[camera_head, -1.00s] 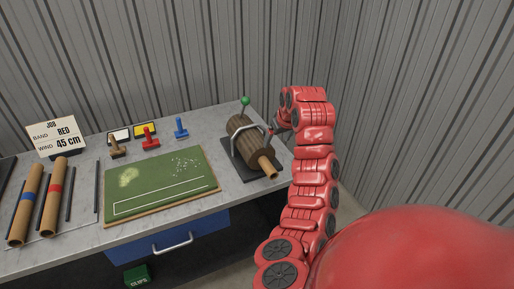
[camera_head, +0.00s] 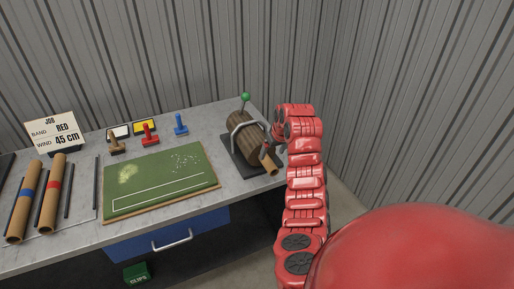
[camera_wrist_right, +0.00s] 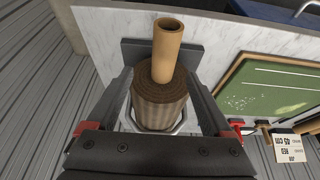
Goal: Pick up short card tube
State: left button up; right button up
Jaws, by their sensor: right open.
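A short tan card tube (camera_head: 271,166) sticks out of the near end of a brown ribbed roll (camera_head: 243,142) on a dark stand at the table's right end. In the right wrist view the tube (camera_wrist_right: 168,50) shows its hollow end, and the roll (camera_wrist_right: 160,103) sits behind it. My right gripper (camera_head: 266,152) is at the tube in the head view, partly covering it. In the wrist view its open fingers (camera_wrist_right: 163,80) stand either side of the roll and tube, with gaps. I cannot tell its exact height over the tube. My left gripper is out of view.
A green-topped lever (camera_head: 245,98) and a metal hoop rise by the roll. Stamps, ink pads, a job card (camera_head: 54,133) and two longer banded tubes (camera_head: 52,195) are further left. Corrugated walls stand behind and right.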

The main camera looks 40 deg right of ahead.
aim_at(268, 160)
jog(key=shift+w+f, duration=0.2)
jog(key=shift+f, duration=0.35)
jog(key=p+x, duration=0.3)
jog(key=x, duration=0.1)
jog(key=shift+w+a, duration=0.1)
jog(key=shift+a, duration=0.2)
jog(key=shift+w+d+f, duration=0.1)
jog(key=shift+w+f, duration=0.05)
jog(key=shift+f, duration=0.45)
grip_shut()
